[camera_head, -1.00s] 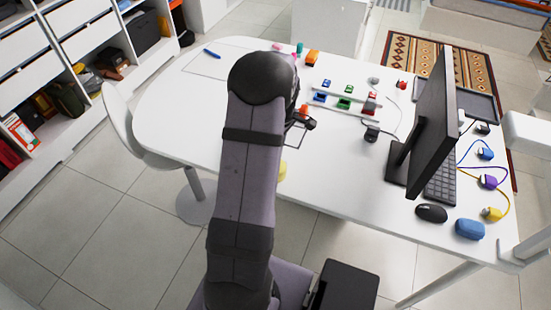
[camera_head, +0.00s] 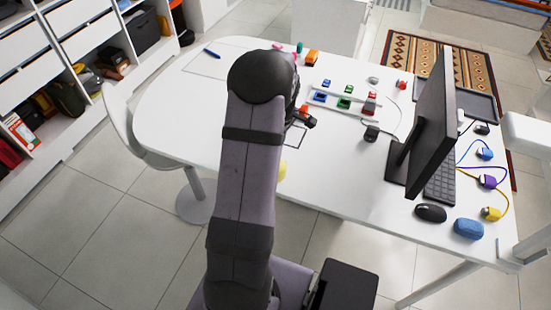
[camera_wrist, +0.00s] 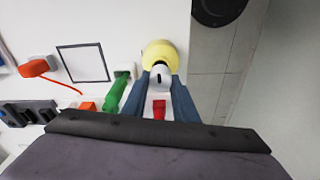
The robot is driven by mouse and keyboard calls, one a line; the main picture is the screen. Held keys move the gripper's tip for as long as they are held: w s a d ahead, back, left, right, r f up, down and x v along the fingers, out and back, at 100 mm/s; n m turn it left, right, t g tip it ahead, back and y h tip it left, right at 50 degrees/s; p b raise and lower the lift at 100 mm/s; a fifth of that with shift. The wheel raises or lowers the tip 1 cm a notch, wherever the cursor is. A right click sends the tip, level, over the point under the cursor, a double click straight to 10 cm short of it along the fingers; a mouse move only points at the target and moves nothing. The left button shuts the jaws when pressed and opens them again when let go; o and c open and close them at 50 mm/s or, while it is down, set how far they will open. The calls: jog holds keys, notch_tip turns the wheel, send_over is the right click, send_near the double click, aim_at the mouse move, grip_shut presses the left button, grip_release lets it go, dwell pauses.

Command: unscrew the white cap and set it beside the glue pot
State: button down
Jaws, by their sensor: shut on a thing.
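The yellow glue pot (camera_wrist: 160,50) is at the top middle of the wrist view, on the white table near its edge. Its white cap (camera_wrist: 160,70) faces the camera, with a dark mark on it. My gripper (camera_wrist: 161,80) has its two blue-grey fingers on either side of the cap, shut on it. Whether the cap's thread is still engaged cannot be seen. In the head view, only a yellow part of the pot (camera_head: 282,171) shows beside my arm, which hides the gripper's fingers.
A green object (camera_wrist: 115,92) stands close left of the fingers. A red object (camera_wrist: 158,109) shows between them, lower down. A black square outline (camera_wrist: 84,62) marks bare table further left, near an orange plug-like piece (camera_wrist: 36,67). The monitor (camera_head: 430,120) stands at the right.

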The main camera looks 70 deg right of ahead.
jog(key=shift+r+p, duration=0.3)
jog(key=shift+r, duration=0.2)
dwell(0.4)
jog(key=shift+r+p, duration=1.3)
jog(key=shift+r, duration=0.6)
jog(key=shift+f, duration=0.1)
jog(key=shift+s+f+b, duration=0.15)
jog(key=shift+f+b, duration=0.1)
jog(key=shift+b, duration=0.15)
jog(key=s+f+b, duration=0.5)
jog(key=s+b, duration=0.2)
jog(key=b, duration=0.4)
jog(key=shift+s+f+b, duration=0.3)
jog(key=shift+s, duration=0.05)
jog(key=shift+f, duration=0.15)
